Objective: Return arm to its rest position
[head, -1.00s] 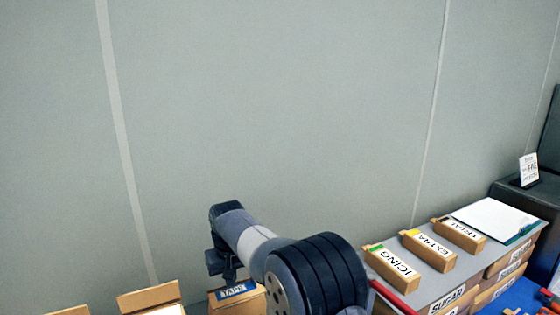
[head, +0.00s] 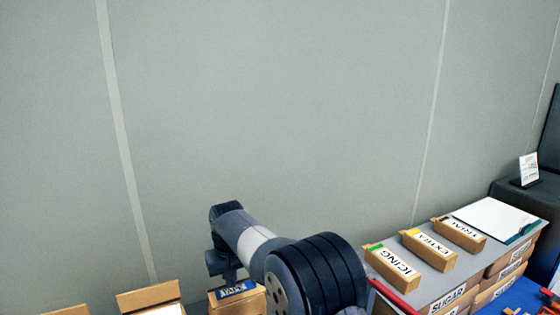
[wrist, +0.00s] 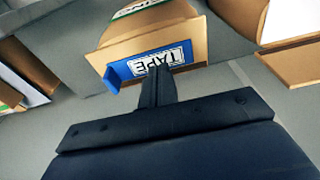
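My arm shows at the bottom middle of the head view, bent over the row of boxes. My gripper hangs at its far end in the head view (head: 226,268), above and beside a cardboard box with a blue TAPE label (head: 237,298). In the wrist view, my gripper's fingers (wrist: 156,82) lie together as one narrow dark bar, with nothing visible between them. The TAPE box (wrist: 185,35) shows just beyond the fingertips; I cannot tell whether they touch it.
Open cardboard boxes (head: 148,297) stand at the lower left. On the right, a grey shelf top (head: 436,283) bears long boxes marked ICING (head: 391,268), EXTRA (head: 428,249) and TRIAL (head: 459,235), and a clipboard (head: 494,219). SUGAR boxes sit below. The space before the wall is clear.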

